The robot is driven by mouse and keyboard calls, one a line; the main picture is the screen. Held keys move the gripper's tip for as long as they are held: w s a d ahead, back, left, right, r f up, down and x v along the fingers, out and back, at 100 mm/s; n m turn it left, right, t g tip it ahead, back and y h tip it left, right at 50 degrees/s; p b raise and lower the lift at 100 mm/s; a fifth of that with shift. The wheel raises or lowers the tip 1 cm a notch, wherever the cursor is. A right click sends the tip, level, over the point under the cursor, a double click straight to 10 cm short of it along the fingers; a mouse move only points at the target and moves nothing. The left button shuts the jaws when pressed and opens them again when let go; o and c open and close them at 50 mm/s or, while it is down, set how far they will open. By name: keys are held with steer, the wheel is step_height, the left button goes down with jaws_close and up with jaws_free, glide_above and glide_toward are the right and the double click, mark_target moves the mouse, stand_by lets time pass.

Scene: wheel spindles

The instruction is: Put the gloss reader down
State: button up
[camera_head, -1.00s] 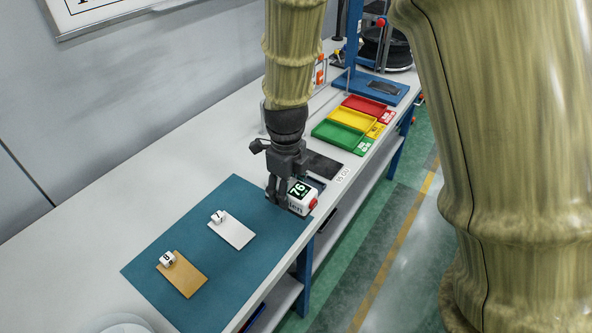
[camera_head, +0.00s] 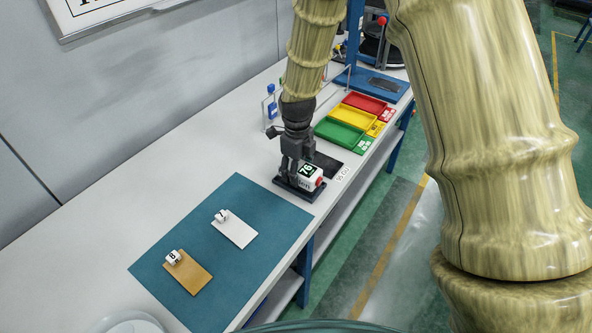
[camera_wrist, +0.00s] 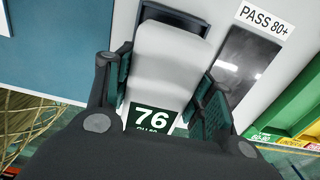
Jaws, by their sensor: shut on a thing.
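The gloss reader (camera_head: 312,176) is a white block with a dark display reading 76 and a red part at its right end. My gripper (camera_head: 297,177) is shut on it, with a finger on each side. The reader is at a dark shallow holder (camera_head: 285,185) just beyond the blue mat; whether it rests in it or hangs slightly above, I cannot tell. In the wrist view the reader (camera_wrist: 168,65) lies between the finger pads, and the dark holder edge (camera_wrist: 180,12) shows past its far end.
The blue mat (camera_head: 180,265) holds a white card (camera_head: 235,232) and a tan card (camera_head: 190,278), each with a small white tag. A dark glossy plate (camera_wrist: 248,62) lies beside a PASS 80+ label (camera_wrist: 263,20). Green (camera_head: 340,133), yellow and red trays stand beyond.

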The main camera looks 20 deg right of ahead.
steer(key=shift+w+f, duration=0.15)
steer(key=shift+f, duration=0.55)
steer(key=o, duration=1.5)
steer(key=shift+f, duration=0.1)
steer(key=shift+r+b, duration=1.65)
steer(key=shift+r, duration=4.5)
